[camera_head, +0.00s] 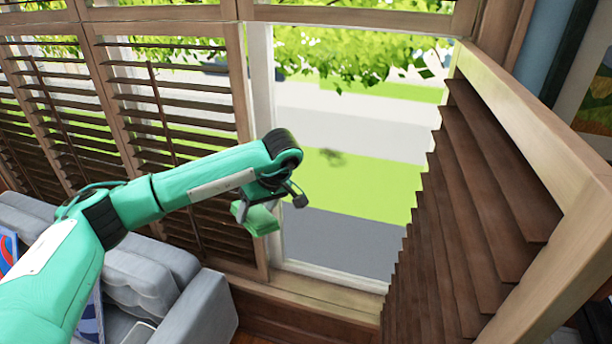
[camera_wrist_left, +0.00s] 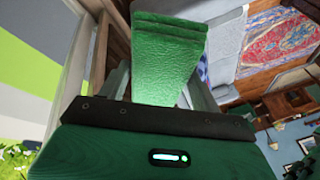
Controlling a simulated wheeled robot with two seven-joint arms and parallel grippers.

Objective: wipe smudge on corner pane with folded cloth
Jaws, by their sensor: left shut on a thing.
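My left gripper (camera_head: 268,203) is shut on a folded green cloth (camera_head: 262,221), held in front of the lower left part of the corner pane (camera_head: 350,205). A dark, blurry smudge (camera_head: 333,157) shows on the pane, to the right of and above the gripper. The cloth is apart from the smudge; whether it touches the glass I cannot tell. My right gripper is in neither view.
Brown louvred shutters (camera_head: 170,110) stand left of the pane, and an opened shutter (camera_head: 480,210) angles out on the right. A grey sofa (camera_head: 150,275) sits below my left arm. A patterned rug (camera_wrist_left: 285,45) shows in the left wrist view.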

